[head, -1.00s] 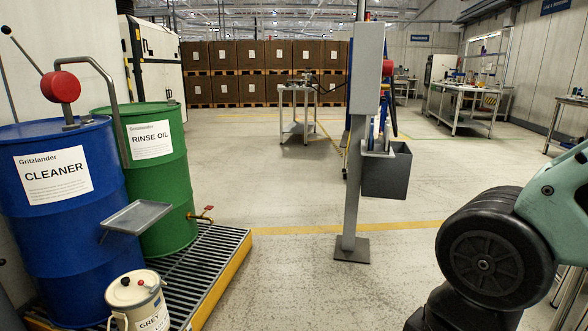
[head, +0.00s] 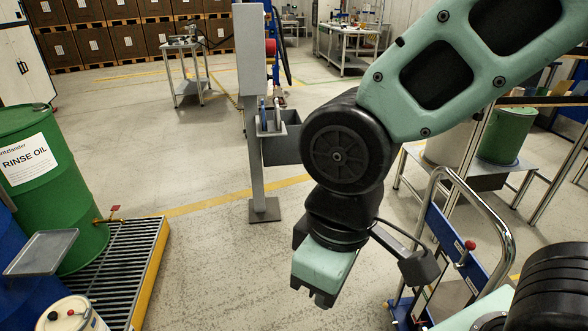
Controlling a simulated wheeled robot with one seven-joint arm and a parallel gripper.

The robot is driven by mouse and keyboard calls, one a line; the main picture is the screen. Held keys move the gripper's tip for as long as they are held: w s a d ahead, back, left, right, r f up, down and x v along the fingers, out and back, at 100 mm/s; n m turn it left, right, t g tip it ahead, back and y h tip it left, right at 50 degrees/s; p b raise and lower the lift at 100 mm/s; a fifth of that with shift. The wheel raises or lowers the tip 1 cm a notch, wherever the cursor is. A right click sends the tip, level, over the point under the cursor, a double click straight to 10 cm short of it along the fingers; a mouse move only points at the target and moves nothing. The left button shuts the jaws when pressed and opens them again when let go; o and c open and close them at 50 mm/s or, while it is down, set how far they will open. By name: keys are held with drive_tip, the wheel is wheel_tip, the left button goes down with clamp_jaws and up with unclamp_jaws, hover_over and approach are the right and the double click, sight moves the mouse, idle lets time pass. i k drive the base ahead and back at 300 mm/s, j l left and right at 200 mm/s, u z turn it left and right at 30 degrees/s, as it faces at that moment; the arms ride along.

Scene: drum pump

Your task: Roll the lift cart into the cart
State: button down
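A blue cart (head: 455,246) with a bent chrome handle (head: 510,236) and a red knob stands at the lower right in the head view. It looks like the lift cart, but my arm hides part of it and the frame edge cuts off its lower part. I cannot tell which other thing is the cart named in the task. My gripper (head: 322,298) hangs pointing down over the floor, left of the blue cart and apart from it. Its fingertips are small and seen from above, so their opening is unclear. Nothing shows in it.
A grey post (head: 256,150) with a grey bin (head: 284,146) stands ahead. At left, a green drum (head: 75,215) stands on a yellow-edged grate (head: 125,255). A table (head: 412,160) with containers is at right. Free floor lies between the grate and the blue cart.

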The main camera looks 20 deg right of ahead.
sight(402, 310)
drive_tip(key=z, duration=1.7)
drive_tip(key=j+u, duration=0.3)
drive_tip(key=j, duration=0.15)
drive_tip(key=j+u, duration=0.3)
drive_tip(key=j, duration=0.1)
